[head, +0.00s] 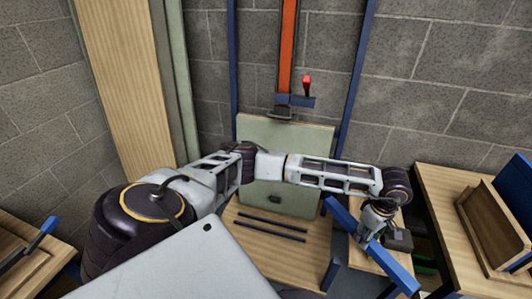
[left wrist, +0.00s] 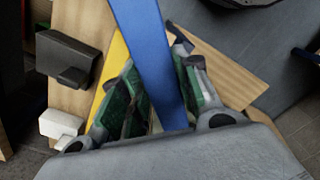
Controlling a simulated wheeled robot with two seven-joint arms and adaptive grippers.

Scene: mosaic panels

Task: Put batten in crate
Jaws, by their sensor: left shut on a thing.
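A long straight blue batten (head: 394,265) slants across the lower right of the head view. It also runs between the fingers in the left wrist view (left wrist: 147,45). My left gripper (head: 375,225) is shut on the batten, with a finger on each side of it in the left wrist view (left wrist: 155,78). Part of the batten is hidden behind the gripper. I cannot pick out the crate for sure; a brown box-like thing (head: 488,230) stands on the right bench, beside a blue panel (head: 518,190). My right gripper is not in view.
A wooden bench (head: 450,200) stands at the right. A greenish board (head: 300,145) leans at the back above a wooden surface with two dark strips (head: 270,228). A red-handled clamp (head: 295,100) is above it. Dark and white blocks (left wrist: 68,58) lie near the gripper.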

